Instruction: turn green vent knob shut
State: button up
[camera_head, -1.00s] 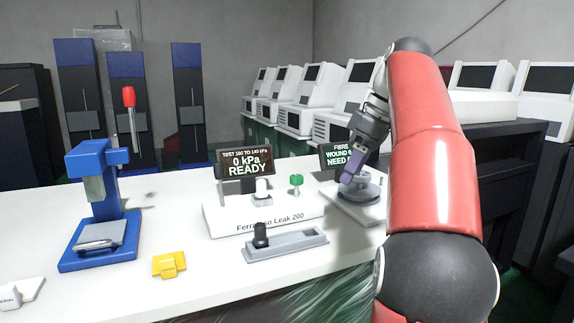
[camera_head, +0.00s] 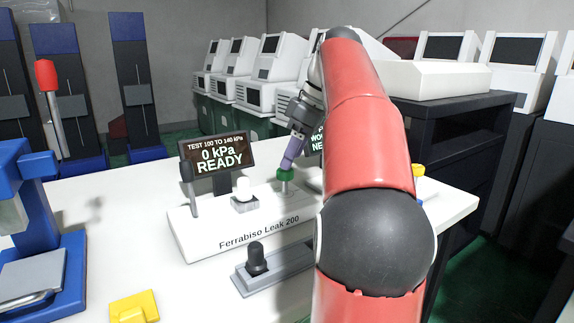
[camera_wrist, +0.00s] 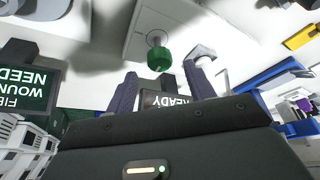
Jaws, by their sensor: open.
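The green vent knob (camera_head: 285,174) stands upright on a short stem at the right end of the white leak tester (camera_head: 205,240). The tester's display (camera_head: 218,158) reads "TEST 100 TO 140 kPa, 0 kPa READY". My gripper (camera_head: 287,163) points down at the knob, its purple-grey fingers right at or just above the knob's top. In the wrist view the knob (camera_wrist: 159,60) shows beyond the gap between the two spread fingertips of my gripper (camera_wrist: 160,72). I cannot tell whether a finger touches it.
A white button (camera_head: 243,188) sits left of the knob. A grey fixture with a black knob (camera_head: 257,260) lies in front. A blue press (camera_head: 40,240) and a yellow part (camera_head: 134,307) stand left. A second display, partly hidden by my arm, is behind to the right.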

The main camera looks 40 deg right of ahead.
aim_at(285, 174)
jog(key=shift+b+x, duration=0.3)
jog(key=shift+x, duration=1.5)
jog(key=shift+c, duration=0.2)
jog(key=c, duration=0.9)
